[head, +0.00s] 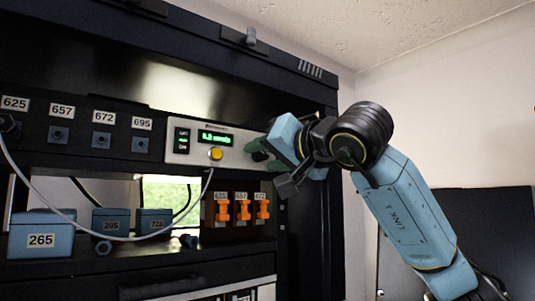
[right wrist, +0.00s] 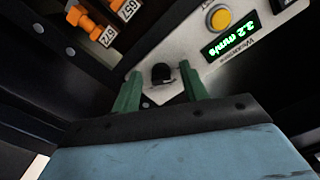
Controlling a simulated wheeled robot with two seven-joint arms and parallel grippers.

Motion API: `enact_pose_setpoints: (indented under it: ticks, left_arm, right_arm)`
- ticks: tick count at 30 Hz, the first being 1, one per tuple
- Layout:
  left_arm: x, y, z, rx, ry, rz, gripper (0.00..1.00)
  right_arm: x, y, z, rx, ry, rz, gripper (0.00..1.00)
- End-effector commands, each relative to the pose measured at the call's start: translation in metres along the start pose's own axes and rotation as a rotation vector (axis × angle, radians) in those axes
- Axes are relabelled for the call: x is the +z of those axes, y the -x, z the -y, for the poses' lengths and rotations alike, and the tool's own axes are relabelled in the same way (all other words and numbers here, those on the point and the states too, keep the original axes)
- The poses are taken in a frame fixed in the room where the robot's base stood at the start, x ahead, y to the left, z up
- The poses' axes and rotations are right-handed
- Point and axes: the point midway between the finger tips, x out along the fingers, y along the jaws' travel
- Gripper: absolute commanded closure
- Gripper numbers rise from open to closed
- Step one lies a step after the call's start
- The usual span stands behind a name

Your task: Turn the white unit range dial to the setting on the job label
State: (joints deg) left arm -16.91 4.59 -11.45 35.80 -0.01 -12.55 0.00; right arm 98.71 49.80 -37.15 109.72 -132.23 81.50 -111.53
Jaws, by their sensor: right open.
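The white unit (head: 226,155) is set in the dark rack, with a green display reading about 3.2 mm/s and a yellow button (head: 215,153). Its range dial is a black knob (right wrist: 162,73) in the right wrist view. My right gripper (head: 265,157) is at the unit's right end. In the right wrist view its two green fingers (right wrist: 160,80) are open, one on each side of the dial, with gaps visible. The fingers and hand largely hide the dial in the head view. I cannot make out the dial's setting or a job label. My left gripper is out of view.
Orange clips (head: 242,210) with number tags stand below the unit. Blue boxes, one marked 265 (head: 40,240), sit on the shelf at left. A white cable (head: 90,233) loops from the left panel up to the unit. Numbered sockets line the panel.

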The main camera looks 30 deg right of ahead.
Motion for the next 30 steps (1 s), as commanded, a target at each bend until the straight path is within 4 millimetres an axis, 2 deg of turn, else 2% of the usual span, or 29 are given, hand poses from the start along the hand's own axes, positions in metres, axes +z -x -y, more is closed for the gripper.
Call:
enact_pose_setpoints:
  ticks: [4,12,14,23,30]
  left_arm:
    - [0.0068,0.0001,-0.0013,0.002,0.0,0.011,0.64]
    - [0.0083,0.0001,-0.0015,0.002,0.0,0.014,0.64]
    - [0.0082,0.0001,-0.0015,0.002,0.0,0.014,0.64]
    - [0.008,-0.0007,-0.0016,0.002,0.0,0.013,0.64]
    - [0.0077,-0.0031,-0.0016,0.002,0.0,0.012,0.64]
  right_arm:
    - [0.0001,0.0002,0.0,0.0,0.0,0.0,0.59]
    - [-0.0002,0.0005,-0.0001,0.0,0.0,0.0,0.94]
    - [-0.0002,0.0005,-0.0001,0.0,0.0,-0.001,1.0]
    - [-0.0003,0.0007,0.0002,0.0,-0.043,-0.001,1.0]
    - [-0.0004,0.0009,0.0012,-0.001,-0.184,-0.002,1.0]
